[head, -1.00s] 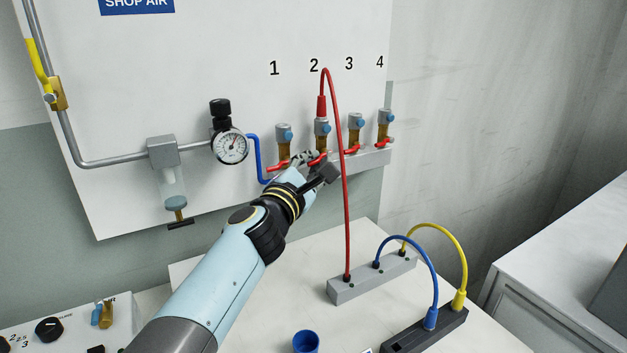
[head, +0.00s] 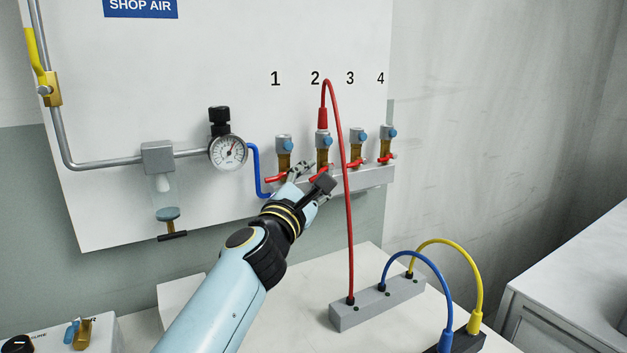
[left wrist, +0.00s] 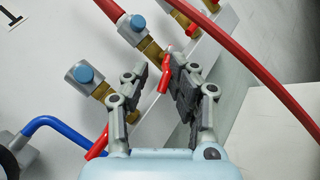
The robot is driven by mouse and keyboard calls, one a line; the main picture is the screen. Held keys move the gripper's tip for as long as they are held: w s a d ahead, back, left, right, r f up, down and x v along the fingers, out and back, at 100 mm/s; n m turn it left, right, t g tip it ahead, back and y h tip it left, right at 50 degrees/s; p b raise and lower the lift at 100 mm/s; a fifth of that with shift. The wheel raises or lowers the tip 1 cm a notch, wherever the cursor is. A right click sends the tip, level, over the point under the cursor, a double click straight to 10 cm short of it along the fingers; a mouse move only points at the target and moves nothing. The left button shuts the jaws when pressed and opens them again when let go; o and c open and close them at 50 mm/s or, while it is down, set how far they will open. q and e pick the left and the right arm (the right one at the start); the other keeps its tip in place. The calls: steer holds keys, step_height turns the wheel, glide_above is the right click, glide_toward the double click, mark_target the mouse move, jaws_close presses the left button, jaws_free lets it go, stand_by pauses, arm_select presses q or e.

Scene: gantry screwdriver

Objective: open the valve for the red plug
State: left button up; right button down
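The red plug (head: 322,118) sits in the outlet under number 2 on the wall panel, with a red hose arching from it. The red plug also shows at the top of the left wrist view (left wrist: 110,8). Below it, the red lever of valve 2 (left wrist: 165,77) points down and slightly left in the left wrist view. My left gripper (left wrist: 163,92) is open, one finger on either side of this lever; I cannot tell whether either finger touches it. In the head view my left gripper (head: 309,176) partly hides the valve. My right gripper is not in view.
The red lever of valve 1 (left wrist: 97,144) is close beside my left finger. The red hose (head: 345,200) hangs just right of the gripper, down to a grey block (head: 378,304) on the table. A gauge (head: 228,152) and blue tube (head: 257,165) are to the left.

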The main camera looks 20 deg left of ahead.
arm_select(q)
steer(key=shift+d+f, duration=0.2)
steer(key=v, duration=1.2)
steer(key=shift+r, duration=0.2)
steer(key=shift+a, duration=0.15)
